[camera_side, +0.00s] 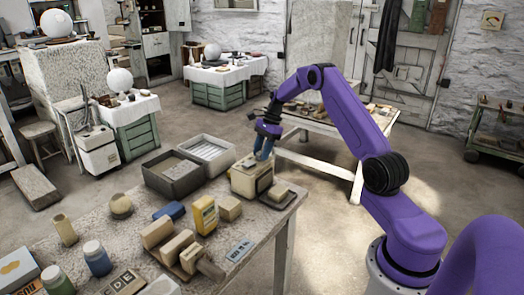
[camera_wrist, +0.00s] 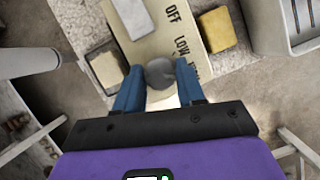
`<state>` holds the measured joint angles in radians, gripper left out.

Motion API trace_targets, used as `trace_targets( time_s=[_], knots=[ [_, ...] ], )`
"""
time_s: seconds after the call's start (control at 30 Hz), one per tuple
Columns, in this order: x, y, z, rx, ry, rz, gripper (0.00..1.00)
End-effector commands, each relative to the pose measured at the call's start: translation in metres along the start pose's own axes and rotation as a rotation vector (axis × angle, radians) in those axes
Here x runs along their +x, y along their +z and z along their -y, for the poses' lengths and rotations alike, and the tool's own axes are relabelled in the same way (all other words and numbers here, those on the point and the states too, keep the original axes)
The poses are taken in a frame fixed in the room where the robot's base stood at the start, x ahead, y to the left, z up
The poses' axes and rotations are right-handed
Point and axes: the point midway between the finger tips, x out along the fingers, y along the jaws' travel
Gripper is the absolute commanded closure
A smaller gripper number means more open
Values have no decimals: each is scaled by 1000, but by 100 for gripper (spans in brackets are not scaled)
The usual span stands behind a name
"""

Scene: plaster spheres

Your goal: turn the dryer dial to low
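The dryer (camera_side: 252,178) is a cream box at the far right part of the stone-topped table. Its top face (camera_wrist: 187,45) fills the middle of the wrist view, with the dark words OFF, LOW and a partly hidden third word. The round grey dial (camera_wrist: 160,72) lies between the blue fingertips of my gripper (camera_wrist: 160,68). My gripper also shows in the side view (camera_side: 264,156), pointing down at the dryer's top. The fingers are apart, one on each side of the dial. I cannot tell whether they press on it. I see no clear pointer on the dial.
A yellow block (camera_wrist: 217,30) and a grey tray (camera_wrist: 290,30) lie beside the dryer. In the side view, a dark bin (camera_side: 172,175), a yellow box (camera_side: 204,215), a blue block (camera_side: 170,211) and several jars crowd the table. A block on a board (camera_side: 277,193) sits by its right edge.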

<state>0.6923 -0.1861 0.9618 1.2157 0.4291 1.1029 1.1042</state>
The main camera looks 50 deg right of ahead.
Motion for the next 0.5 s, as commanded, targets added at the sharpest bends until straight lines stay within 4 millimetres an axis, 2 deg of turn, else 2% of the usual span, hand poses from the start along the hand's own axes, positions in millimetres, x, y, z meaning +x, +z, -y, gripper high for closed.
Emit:
trace_targets(
  time_s=[0.27,0.5],
  knots=[
    [0,0,0,-15,7,0,92],
    [0,1,1,-106,43,0,92]
  ],
)
